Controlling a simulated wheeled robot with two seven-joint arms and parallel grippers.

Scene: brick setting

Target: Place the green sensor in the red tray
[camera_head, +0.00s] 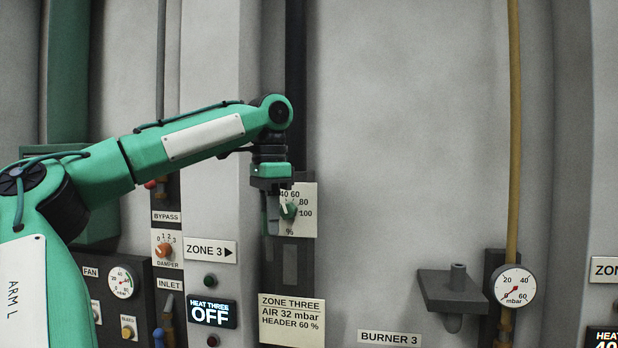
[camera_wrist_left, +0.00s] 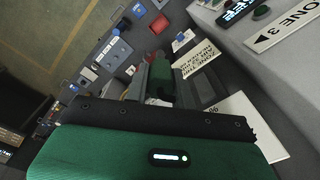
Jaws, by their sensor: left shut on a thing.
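My left gripper (camera_head: 271,228) points down in front of the wall, at a white dial plate (camera_head: 307,223) marked up to 100 %. It is shut on a green knob (camera_head: 289,210) at that plate, which has a white pointer. In the left wrist view the green part (camera_wrist_left: 159,80) shows between the grey fingers, and the plate (camera_wrist_left: 243,113) lies beside them. My right gripper is not in view.
Below the gripper is a label (camera_head: 291,319) reading header 60 %. A heat display (camera_head: 211,314) reads OFF, near an orange damper knob (camera_head: 164,250). A dark bracket (camera_head: 448,289) juts out at right, beside a pressure gauge (camera_head: 515,286).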

